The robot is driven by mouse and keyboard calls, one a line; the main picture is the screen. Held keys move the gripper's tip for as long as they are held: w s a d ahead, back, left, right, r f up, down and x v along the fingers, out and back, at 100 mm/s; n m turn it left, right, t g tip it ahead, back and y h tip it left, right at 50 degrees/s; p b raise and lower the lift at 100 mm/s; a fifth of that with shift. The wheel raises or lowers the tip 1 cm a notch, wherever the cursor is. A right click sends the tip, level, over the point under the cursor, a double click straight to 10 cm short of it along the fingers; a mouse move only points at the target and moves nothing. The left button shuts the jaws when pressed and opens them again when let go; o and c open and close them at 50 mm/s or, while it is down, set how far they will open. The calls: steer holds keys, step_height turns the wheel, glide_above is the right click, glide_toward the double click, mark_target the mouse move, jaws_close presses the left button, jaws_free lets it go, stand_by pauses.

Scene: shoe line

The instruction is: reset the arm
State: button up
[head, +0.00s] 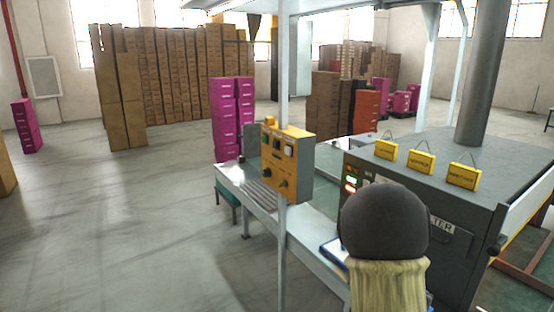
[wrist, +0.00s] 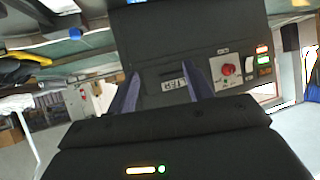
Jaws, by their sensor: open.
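My gripper (wrist: 160,88) shows in the wrist view with its two bluish fingers apart and nothing between them. Beyond the fingers is the dark grey machine (wrist: 200,30), which appears upside down there, with a red button (wrist: 228,70) and lit green and red indicators. The machine also shows at the right of the head view (head: 400,165), carrying several yellow tags (head: 420,162). I cannot make out my gripper in the head view. How far the fingers are from the machine is hard to tell.
A dark rounded shape above a pale ribbed part (head: 388,285) hides some of the machine front. A yellow control box (head: 286,162) hangs on a post beside the line. Magenta boxes (head: 225,115) and brown carton stacks (head: 175,70) stand behind.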

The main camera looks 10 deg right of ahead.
steer(key=s+a+n+g+y+p, duration=0.15)
steer(key=a+n+y, duration=0.35)
steer(key=a, duration=1.1)
steer(key=s+a+r+n+g+y+p, duration=0.3)
steer(key=s+a+r+n+y, duration=0.1)
steer(key=s+a, duration=0.6)
steer(key=a+n, duration=0.1)
steer(key=a, duration=0.2)
steer(key=shift+s+a+n, duration=0.15)
steer(key=shift+s+n, duration=0.1)
steer(key=shift+n, duration=0.15)
steer(key=shift+g, duration=0.25)
